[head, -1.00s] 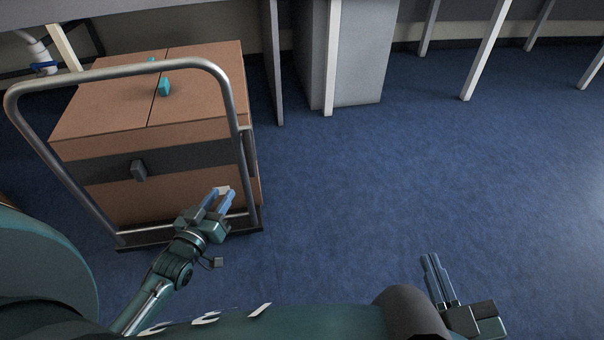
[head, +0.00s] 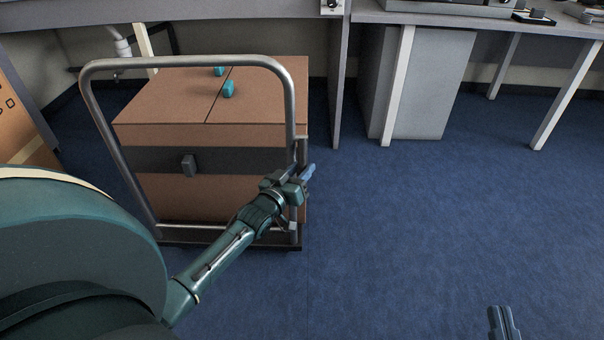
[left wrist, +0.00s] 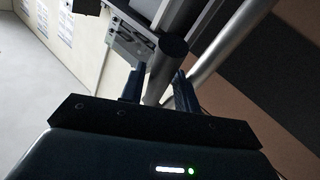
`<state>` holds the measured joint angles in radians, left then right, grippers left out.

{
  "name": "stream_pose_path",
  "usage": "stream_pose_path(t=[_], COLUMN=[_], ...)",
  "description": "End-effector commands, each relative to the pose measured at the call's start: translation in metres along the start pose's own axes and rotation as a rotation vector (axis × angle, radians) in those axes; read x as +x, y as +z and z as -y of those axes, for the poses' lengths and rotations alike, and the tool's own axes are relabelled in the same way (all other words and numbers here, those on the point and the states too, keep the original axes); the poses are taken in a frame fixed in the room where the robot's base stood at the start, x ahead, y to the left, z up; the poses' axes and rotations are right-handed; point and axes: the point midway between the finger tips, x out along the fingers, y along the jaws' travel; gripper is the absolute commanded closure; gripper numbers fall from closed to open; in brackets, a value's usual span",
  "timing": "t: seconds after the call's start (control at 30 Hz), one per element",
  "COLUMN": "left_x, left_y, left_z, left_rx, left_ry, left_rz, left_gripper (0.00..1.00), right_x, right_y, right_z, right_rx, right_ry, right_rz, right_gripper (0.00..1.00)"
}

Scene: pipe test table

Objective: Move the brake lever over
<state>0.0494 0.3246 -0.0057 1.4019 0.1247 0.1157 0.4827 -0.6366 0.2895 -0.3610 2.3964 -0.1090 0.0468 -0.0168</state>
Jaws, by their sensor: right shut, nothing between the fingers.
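In the left wrist view a light rod with a thick dark round end (left wrist: 173,46), which looks like the brake lever, stands between the two fingers of my left gripper (left wrist: 159,88). The fingers are apart, one on each side of the rod; I cannot tell whether either touches it. In the head view my left gripper (head: 308,173) is at the right upright of the cart's handle frame (head: 291,110), and the lever is hidden there or too small to tell. My right gripper (head: 503,322) is shut and empty above the floor at the bottom right, partly cut off.
Desks (head: 480,22) and a grey cabinet (head: 432,85) stand behind. The blue floor (head: 420,220) to the right is clear.

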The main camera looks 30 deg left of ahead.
Motion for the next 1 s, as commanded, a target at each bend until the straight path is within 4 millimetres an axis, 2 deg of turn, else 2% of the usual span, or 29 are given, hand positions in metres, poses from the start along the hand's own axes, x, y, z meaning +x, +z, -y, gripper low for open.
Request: stream_pose_path(t=[0.1, 0.37, 0.77, 1.0], left_x=[0.0064, 0.0074, 0.0070, 0.0069], left_y=[0.0005, -0.0001, 0.0000, 0.0001], left_z=[0.0001, -0.0002, -0.0001, -0.0002], left_rx=[0.001, 0.001, 0.001, 0.001], left_ry=[0.000, 0.000, 0.000, 0.000], left_rz=[0.000, 0.001, 0.001, 0.001], left_gripper=[0.69, 0.69, 1.00, 1.00], right_x=[0.0000, 0.0016, 0.0024, 0.0021], right_y=[0.0003, -0.0055, -0.0046, -0.0029], right_z=[0.0009, 0.0003, -0.0001, -0.0001], right_rx=[0.009, 0.009, 0.005, 0.004], right_ry=[-0.001, -0.002, -0.003, -0.003], right_rz=[-0.004, -0.016, -0.016, -0.012], right_gripper=[1.00, 1.00, 1.00, 1.00])
